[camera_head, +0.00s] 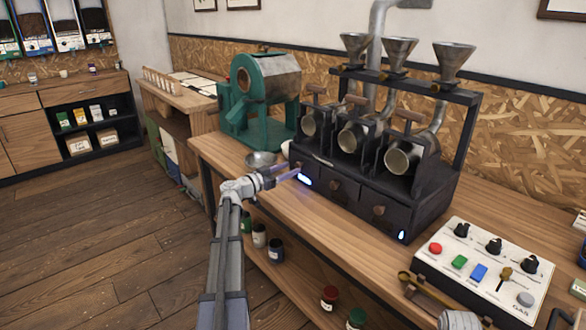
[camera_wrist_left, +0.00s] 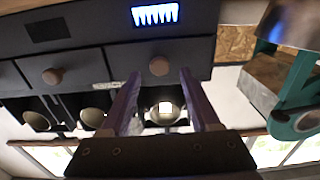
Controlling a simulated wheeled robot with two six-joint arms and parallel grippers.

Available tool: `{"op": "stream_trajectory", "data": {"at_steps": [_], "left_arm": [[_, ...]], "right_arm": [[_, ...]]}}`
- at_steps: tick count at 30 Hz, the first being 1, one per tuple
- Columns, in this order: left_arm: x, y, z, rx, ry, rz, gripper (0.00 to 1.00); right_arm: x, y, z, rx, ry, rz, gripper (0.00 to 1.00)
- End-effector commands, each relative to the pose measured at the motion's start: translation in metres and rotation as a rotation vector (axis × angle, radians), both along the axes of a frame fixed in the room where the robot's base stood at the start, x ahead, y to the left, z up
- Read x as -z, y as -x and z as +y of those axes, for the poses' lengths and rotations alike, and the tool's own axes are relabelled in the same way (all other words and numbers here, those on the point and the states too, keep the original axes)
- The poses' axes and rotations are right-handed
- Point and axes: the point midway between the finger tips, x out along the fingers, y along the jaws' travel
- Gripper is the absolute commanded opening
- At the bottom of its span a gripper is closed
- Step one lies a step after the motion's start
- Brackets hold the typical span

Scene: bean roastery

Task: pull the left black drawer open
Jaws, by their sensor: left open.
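The black drawer unit (camera_head: 345,195) stands on the wooden bench with a row of drawers along its front. The left black drawer (camera_wrist_left: 190,52) has a round wooden knob (camera_wrist_left: 158,67), seen close up in the left wrist view. That view looks turned over, so this drawer is on its right side. The drawer looks shut. My left gripper (camera_head: 291,173) is open in front of it. In the left wrist view its fingertips (camera_wrist_left: 158,76) lie on either side of the knob, with no clear contact. My right gripper (camera_head: 425,288) seems partly visible at the lower right; its jaws are unclear.
The middle drawer's knob (camera_wrist_left: 52,76) is beside the left drawer. A metal bowl (camera_head: 261,160) and a teal machine (camera_head: 262,105) stand left of the unit. A white control panel (camera_head: 485,268) is at the right. Jars (camera_head: 276,250) sit on the shelf below.

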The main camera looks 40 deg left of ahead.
Motion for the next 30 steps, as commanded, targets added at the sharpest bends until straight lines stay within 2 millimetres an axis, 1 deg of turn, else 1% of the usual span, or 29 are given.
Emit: {"op": "stream_trajectory", "data": {"at_steps": [1, 6, 9, 17, 30], "left_arm": [[0.0, -0.008, -0.002, 0.003, 0.0, 0.0, 0.62], [0.0, -0.021, -0.005, 0.0, 0.0, 0.0, 0.62], [0.0, -0.023, -0.006, 0.0, 0.0, 0.0, 0.62], [0.0, -0.023, -0.007, 0.0, 0.0, 0.0, 0.61], [0.0, -0.023, -0.006, 0.0, 0.0, 0.0, 0.12]], "right_arm": [[0.0, 0.0, 0.0, 0.0, 0.0, 0.0, 0.5], [0.0, 0.0, 0.0, 0.0, 0.0, 0.0, 0.5], [0.0, 0.0, 0.0, 0.0, 0.0, 0.0, 0.5], [0.0, 0.0, 0.0, 0.0, 0.0, 0.0, 0.5], [0.0, 0.0, 0.0, 0.0, 0.0, 0.0, 0.5]]}}
